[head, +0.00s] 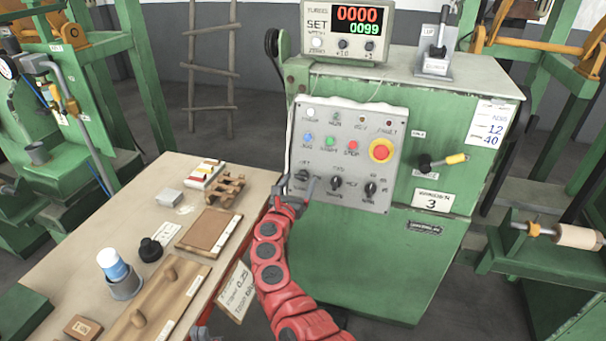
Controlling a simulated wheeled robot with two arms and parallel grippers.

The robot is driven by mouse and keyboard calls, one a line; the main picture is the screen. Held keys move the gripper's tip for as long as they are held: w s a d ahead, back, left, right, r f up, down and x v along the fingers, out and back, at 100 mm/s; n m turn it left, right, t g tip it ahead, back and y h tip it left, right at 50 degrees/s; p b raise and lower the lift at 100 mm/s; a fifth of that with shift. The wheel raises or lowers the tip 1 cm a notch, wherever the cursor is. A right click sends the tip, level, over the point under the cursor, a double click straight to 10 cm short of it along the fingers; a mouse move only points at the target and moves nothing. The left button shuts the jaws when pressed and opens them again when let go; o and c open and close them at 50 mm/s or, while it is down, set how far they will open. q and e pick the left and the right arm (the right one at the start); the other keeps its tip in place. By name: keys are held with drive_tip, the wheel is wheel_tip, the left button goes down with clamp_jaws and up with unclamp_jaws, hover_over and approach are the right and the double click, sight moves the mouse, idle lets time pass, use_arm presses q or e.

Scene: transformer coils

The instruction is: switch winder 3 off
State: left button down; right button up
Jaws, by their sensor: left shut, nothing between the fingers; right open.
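Winder 3 is the green cabinet (400,265) with a "3" plate (432,200). Its grey control panel (345,120) carries lamps, blue, green and red buttons, a red emergency stop (381,150) and three black rotary knobs along the bottom. The counter display (345,25) is lit, reading 0000 and 0099. My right gripper (298,187) is open by the left knob (302,175); contact is unclear. Only a sliver of my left gripper (203,333) shows at the bottom edge.
A workbench (190,240) at left holds a cup with a blue-and-white item (115,270), wooden pieces and a small wooden rack (224,188). A lever box (436,60) stands on the cabinet. Other green machines flank it. Floor shows right of the cabinet.

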drive_tip(key=shift+w+d, duration=0.1)
drive_tip(key=shift+w, duration=0.4)
clamp_jaws()
